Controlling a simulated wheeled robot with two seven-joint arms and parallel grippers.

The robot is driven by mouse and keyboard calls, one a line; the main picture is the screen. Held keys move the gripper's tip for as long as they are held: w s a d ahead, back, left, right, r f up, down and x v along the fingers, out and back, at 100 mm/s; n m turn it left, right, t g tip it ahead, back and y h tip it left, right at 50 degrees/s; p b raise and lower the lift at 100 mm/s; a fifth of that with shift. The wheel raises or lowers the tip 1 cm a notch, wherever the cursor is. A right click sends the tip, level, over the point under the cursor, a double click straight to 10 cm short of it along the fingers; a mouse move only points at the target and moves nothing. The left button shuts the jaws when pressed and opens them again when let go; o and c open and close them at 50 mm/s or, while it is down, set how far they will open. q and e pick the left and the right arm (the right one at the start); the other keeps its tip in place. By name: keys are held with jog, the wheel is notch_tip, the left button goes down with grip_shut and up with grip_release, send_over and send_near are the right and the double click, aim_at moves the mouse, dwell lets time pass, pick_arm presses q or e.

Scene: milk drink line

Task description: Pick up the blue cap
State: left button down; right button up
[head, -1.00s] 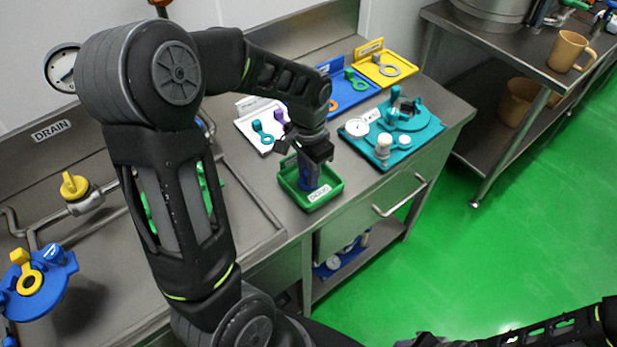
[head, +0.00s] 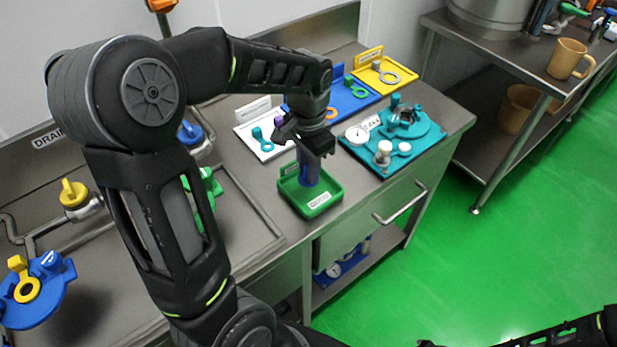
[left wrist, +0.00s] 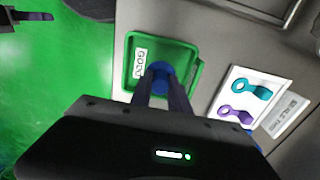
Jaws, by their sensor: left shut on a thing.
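My left gripper (head: 309,180) points down into a small green tray (head: 291,205) at the bench's front edge. In the left wrist view the blue cap (left wrist: 160,69) shows as a round blue shape at the fingertips, over the green tray (left wrist: 190,47). The left gripper (left wrist: 162,88) is shut on the cap. In the head view the fingers and wrist largely hide the cap, and I cannot tell if it touches the tray floor. My right forearm (head: 545,333) shows at the bottom right, and its gripper is not clearly seen.
A white tray (head: 243,126) with a teal and a purple piece lies behind the green tray. Blue (head: 372,97) and yellow (head: 404,76) trays stand farther back. A teal fixture plate (head: 433,143) lies to the right. A sink is at left. The green floor is clear.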

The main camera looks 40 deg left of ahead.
pick_arm(q)
notch_tip(320, 180, up, 6)
jog(key=shift+f, duration=0.1)
